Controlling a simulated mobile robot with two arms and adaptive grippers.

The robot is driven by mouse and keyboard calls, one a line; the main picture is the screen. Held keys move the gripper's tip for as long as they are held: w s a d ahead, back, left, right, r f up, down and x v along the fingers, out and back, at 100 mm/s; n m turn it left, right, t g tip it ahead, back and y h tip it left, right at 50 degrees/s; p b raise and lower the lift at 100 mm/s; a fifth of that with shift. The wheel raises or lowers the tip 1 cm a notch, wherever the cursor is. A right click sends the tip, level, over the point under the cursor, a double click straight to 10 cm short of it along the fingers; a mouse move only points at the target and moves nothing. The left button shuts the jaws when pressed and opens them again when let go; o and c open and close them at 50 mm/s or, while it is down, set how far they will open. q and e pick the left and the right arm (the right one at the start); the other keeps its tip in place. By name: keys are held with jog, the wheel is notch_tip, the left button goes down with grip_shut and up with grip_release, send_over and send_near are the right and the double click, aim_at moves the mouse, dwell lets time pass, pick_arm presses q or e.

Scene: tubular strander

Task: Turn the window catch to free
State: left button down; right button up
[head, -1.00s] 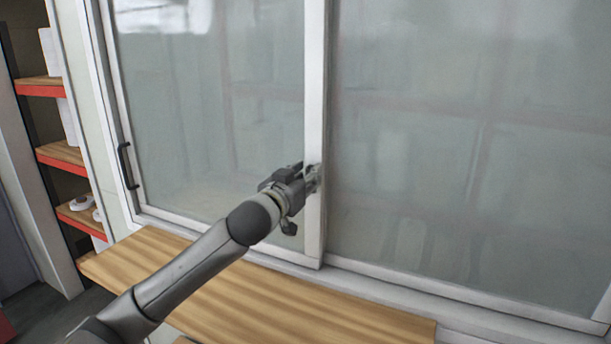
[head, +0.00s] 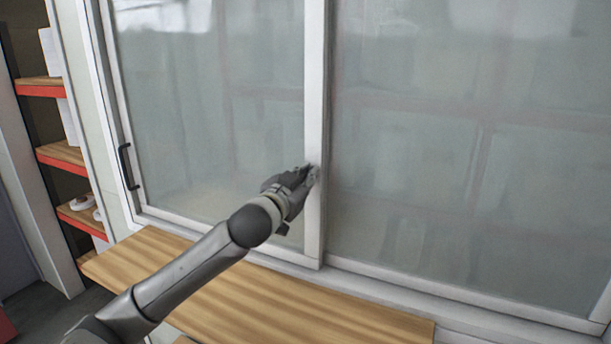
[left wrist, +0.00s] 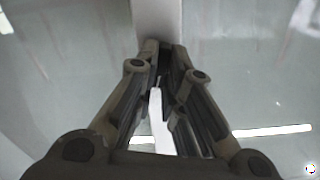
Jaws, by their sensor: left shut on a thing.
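The sliding window has two grey glass panes; the left pane (head: 200,120) ends at a white upright stile (head: 314,90) in the middle. My left gripper (head: 311,174) is at this stile, a little below mid-height. In the left wrist view the gripper (left wrist: 163,62) has its fingertips close together in front of the white stile (left wrist: 158,18). It is shut on a small part there, at the place of the window catch. The catch is hidden by the fingers, so its angle cannot be seen. My right gripper is in neither view.
A wooden ledge (head: 270,308) runs below the window, under my left arm. A black pull handle (head: 127,166) is on the left frame. Shelves with red edges (head: 62,158) stand at the far left.

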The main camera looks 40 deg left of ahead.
pick_arm(q)
jog(key=shift+d+f+m+p, duration=0.1)
jog(key=shift+m+p, duration=0.45)
jog(key=shift+m, duration=1.55)
jog(key=shift+d+m+p, duration=0.1)
jog(key=shift+m+p, duration=0.45)
jog(key=shift+m, duration=1.55)
jog(key=shift+a, duration=0.1)
jog(key=c, duration=1.5)
grip_release()
jog(key=shift+c, duration=0.2)
jog(key=shift+w, duration=0.1)
